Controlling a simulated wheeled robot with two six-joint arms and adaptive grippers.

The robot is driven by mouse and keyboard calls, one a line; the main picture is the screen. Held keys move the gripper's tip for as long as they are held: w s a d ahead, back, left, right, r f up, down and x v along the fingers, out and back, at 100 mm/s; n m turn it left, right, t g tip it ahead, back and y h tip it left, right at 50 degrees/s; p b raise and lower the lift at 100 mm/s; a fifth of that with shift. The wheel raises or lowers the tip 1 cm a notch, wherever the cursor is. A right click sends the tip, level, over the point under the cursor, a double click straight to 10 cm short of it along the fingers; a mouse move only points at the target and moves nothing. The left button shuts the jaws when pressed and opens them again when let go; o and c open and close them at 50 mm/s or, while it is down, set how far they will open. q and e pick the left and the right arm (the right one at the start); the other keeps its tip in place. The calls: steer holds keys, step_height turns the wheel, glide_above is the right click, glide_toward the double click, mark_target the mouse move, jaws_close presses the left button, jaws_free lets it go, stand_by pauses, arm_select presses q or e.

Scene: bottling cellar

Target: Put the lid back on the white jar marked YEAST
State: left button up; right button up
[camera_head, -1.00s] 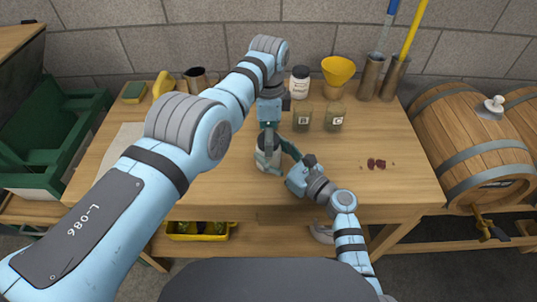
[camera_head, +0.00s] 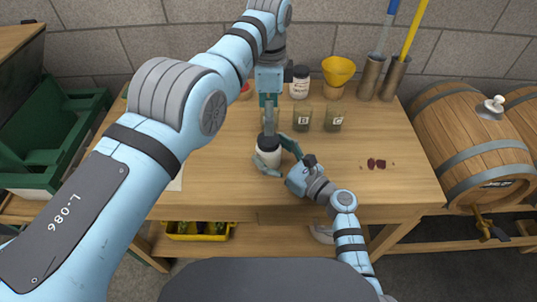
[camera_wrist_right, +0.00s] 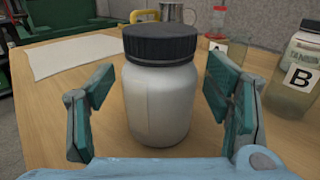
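The white jar (camera_head: 268,158) stands upright near the middle of the table's front part; it also shows large in the right wrist view (camera_wrist_right: 160,105). Its dark ribbed lid (camera_wrist_right: 160,43) sits level on its top; I see no YEAST marking on the side in view. My right gripper (camera_head: 279,153) is open around the jar, one finger on each side, with gaps between fingers and jar in the right wrist view. My left gripper (camera_head: 269,118) points down above and behind the jar, clear of the lid; its finger opening is hard to make out.
Glass jars marked B (camera_head: 303,119) and C (camera_head: 334,119) stand behind to the right. Another white jar (camera_head: 300,84) and a yellow funnel (camera_head: 338,72) are at the back. Dark red bits (camera_head: 376,163) lie to the right. The table front right is clear.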

steer(key=shift+d, duration=0.1)
steer(key=v, duration=1.2)
arm_select(q)
steer(key=shift+d, duration=0.1)
